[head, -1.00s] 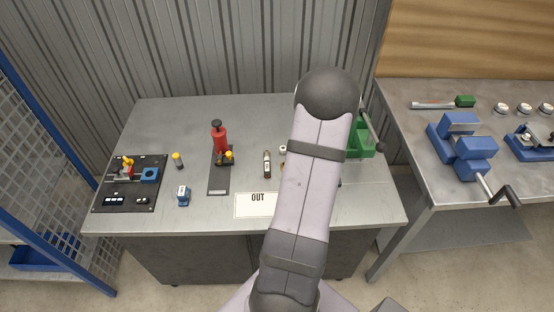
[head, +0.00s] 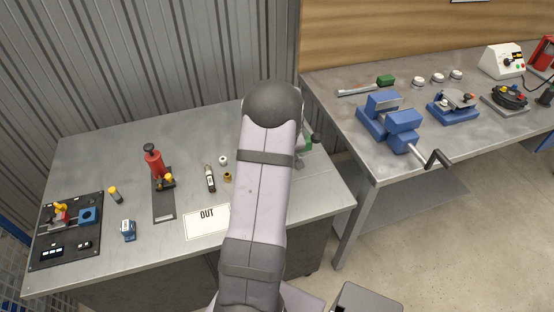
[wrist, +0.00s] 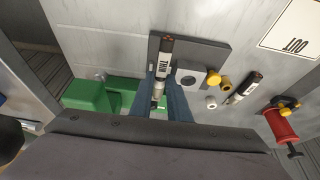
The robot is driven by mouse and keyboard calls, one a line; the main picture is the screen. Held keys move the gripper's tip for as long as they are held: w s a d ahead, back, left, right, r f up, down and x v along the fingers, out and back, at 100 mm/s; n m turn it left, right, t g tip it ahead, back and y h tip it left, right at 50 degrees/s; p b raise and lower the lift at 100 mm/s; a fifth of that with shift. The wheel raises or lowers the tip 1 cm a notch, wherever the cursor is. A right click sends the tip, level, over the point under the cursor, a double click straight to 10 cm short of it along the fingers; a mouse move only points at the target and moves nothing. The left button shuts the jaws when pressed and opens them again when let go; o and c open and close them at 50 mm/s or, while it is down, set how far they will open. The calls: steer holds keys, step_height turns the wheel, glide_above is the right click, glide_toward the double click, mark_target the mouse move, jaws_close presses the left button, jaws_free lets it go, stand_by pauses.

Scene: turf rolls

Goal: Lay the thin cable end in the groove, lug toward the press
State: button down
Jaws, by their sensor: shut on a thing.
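The thin cable end (wrist: 166,52), black with a white label reading THIN, shows in the wrist view between the two blue fingers of my gripper (wrist: 163,98). My gripper is shut on its silvery lower part. Its labelled part lies over a dark grey plate (wrist: 203,49); I cannot tell whether it touches it, and no groove shows clearly. A grey block (wrist: 189,77) with a yellow knob (wrist: 222,80) is just right of the fingers. The green press (wrist: 95,97) is at lower left, and partly visible behind my arm in the head view (head: 304,147). My arm hides the gripper there.
A second bench (head: 345,110) carries a blue vice (head: 402,125).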

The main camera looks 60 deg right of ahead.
steer(key=shift+f+b, duration=1.3)
steer(key=shift+f, duration=1.1)
steer(key=shift+f+b, duration=0.4)
steer(key=shift+b, duration=0.1)
steer(key=c, duration=1.6)
jaws_free()
steer(key=shift+r, duration=0.1)
steer(key=shift+b+v, duration=0.95)
steer(key=shift+v, duration=2.65)
steer(key=shift+s, duration=0.15)
